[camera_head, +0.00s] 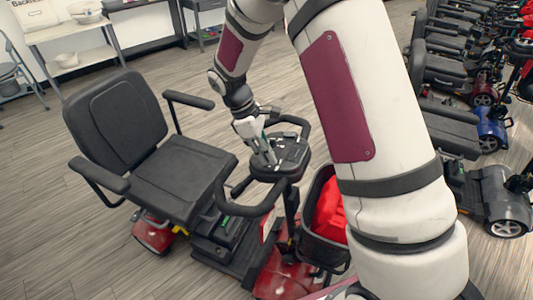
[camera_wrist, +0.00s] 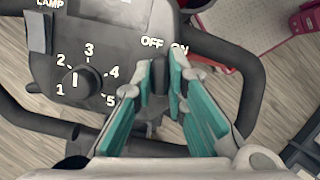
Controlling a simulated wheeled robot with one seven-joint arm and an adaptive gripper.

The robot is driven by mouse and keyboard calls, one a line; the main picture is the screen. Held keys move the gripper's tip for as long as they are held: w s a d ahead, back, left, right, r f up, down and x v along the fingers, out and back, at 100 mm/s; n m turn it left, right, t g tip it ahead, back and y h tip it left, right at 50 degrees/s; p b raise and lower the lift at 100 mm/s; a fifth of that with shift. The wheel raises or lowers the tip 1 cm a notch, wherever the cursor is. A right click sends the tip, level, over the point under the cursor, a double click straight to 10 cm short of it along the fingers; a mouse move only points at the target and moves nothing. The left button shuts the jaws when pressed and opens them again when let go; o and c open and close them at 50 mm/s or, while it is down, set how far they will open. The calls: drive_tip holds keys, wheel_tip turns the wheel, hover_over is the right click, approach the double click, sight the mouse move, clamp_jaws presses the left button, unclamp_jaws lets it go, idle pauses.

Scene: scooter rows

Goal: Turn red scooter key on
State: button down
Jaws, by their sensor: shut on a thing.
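The red scooter (camera_head: 285,272) stands in front of me with a black seat and a black steering tiller. Its dark control panel (camera_head: 280,155) also shows in the wrist view (camera_wrist: 105,48), with a speed dial (camera_wrist: 82,83) numbered 1 to 5. My gripper (camera_wrist: 162,75) is at the panel's lower right edge, below the OFF and ON labels. Its teal fingers are shut on a small dark key (camera_wrist: 159,77). The ON label is partly covered by a finger. The key's slot is hidden. In the head view my gripper (camera_head: 268,150) reaches down onto the panel.
A front basket (camera_head: 325,215) with a red item inside hangs beside the tiller. The black handlebar (camera_wrist: 225,60) loops around the panel. Several other scooters (camera_head: 480,85) stand in a row at the right. Shelves (camera_head: 75,50) stand at the back left.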

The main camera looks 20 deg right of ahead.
drive_tip(key=m+y+b, duration=0.1)
drive_tip(key=m, duration=0.3)
drive_tip(key=shift+w+m+g, duration=0.15)
drive_tip(key=shift+m+g, duration=0.15)
drive_tip(key=shift+g, duration=0.1)
drive_tip(key=shift+d+m+y+b, duration=0.1)
drive_tip(key=shift+m+y+b, duration=0.3)
drive_tip(key=shift+m, duration=1.6)
drive_tip(key=shift+g, duration=0.3)
drive_tip(key=c, duration=1.6)
unclamp_jaws()
drive_tip(key=shift+r, duration=0.1)
drive_tip(key=v, duration=1.2)
